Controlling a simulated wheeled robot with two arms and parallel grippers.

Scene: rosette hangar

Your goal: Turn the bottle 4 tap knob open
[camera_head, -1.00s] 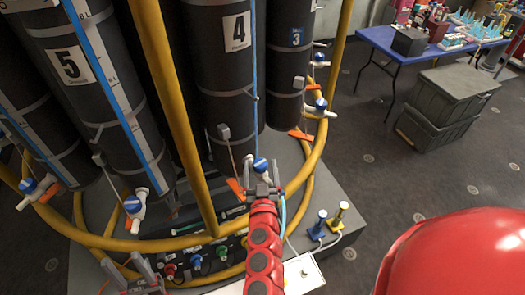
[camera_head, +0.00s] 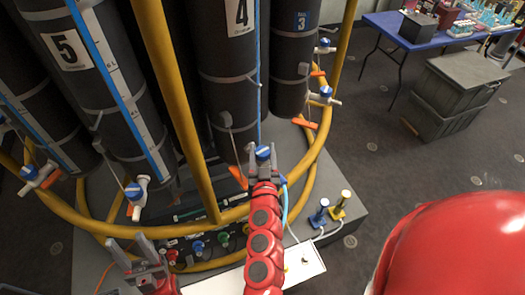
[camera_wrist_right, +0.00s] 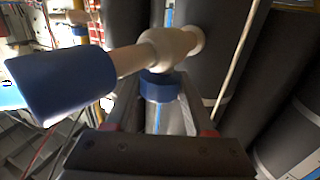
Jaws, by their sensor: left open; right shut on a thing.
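Bottle 4 (camera_head: 232,65) is a tall dark cylinder with a white "4" label, partly cut off at the top. Its tap has a blue knob (camera_head: 264,152) near the bottle's foot. My right gripper (camera_head: 264,164) reaches up to this tap, its jaws shut on the blue knob. In the right wrist view, the blue knob (camera_wrist_right: 158,86) sits between the two fingers, below the white tap body (camera_wrist_right: 172,48). A larger blue cylinder (camera_wrist_right: 62,82) is on the tap's left end. My left gripper (camera_head: 138,248) is open and empty at the lower left.
Yellow rails (camera_head: 172,95) curve around the bottles. Bottle 5 (camera_head: 85,75) and bottle 3 (camera_head: 292,70) stand either side, with their own taps. A blue and a yellow valve (camera_head: 340,203) stand on the base at right. Grey crates (camera_head: 445,95) and a blue table are further right.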

